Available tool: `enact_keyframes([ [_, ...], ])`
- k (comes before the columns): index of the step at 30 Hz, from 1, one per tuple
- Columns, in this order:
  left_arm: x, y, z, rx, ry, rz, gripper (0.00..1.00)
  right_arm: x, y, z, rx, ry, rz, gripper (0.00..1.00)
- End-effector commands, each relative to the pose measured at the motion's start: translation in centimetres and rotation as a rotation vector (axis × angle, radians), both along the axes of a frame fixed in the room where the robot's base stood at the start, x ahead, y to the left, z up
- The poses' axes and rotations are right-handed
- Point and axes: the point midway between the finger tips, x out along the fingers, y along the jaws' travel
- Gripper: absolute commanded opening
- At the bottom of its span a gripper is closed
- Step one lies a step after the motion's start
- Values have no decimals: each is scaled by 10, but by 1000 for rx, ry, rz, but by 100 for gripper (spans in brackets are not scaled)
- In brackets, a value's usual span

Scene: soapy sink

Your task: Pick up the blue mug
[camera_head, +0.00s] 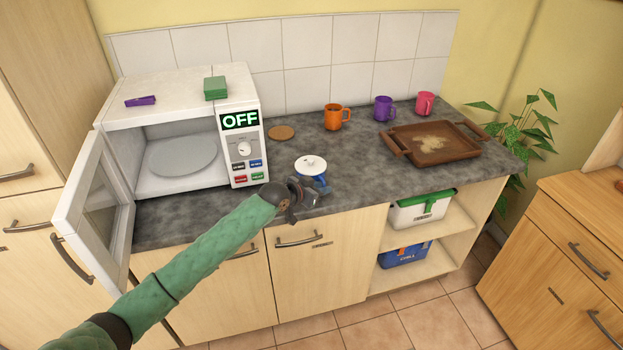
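The blue mug (320,181) stands near the front edge of the grey counter, with a white, knobbed lid (311,165) on top. My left gripper (306,194) is right at the near side of the mug and covers its lower front. It overlaps the mug in the picture; I cannot tell whether the fingers touch it or whether they are open or shut. The mug's handle cannot be made out clearly. My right gripper is not in view.
An open microwave (190,110) marked OFF stands left, its door (95,210) swung out beside my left arm. An orange mug (336,117), purple mug (384,108) and pink mug (425,103) stand behind. A brown tray (460,155) lies right. A round coaster (281,132) lies near the microwave.

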Motion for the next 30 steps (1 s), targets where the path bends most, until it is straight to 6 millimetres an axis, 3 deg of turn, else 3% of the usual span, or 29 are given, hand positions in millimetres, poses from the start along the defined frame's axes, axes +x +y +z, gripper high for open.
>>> enact_keyframes([
  [3,0,0,0,0,0,0,22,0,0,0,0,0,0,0],
  [7,0,0,0,0,0,0,0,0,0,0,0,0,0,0],
  [30,0,0,1,-1,-1,0,0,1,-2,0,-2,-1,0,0],
])
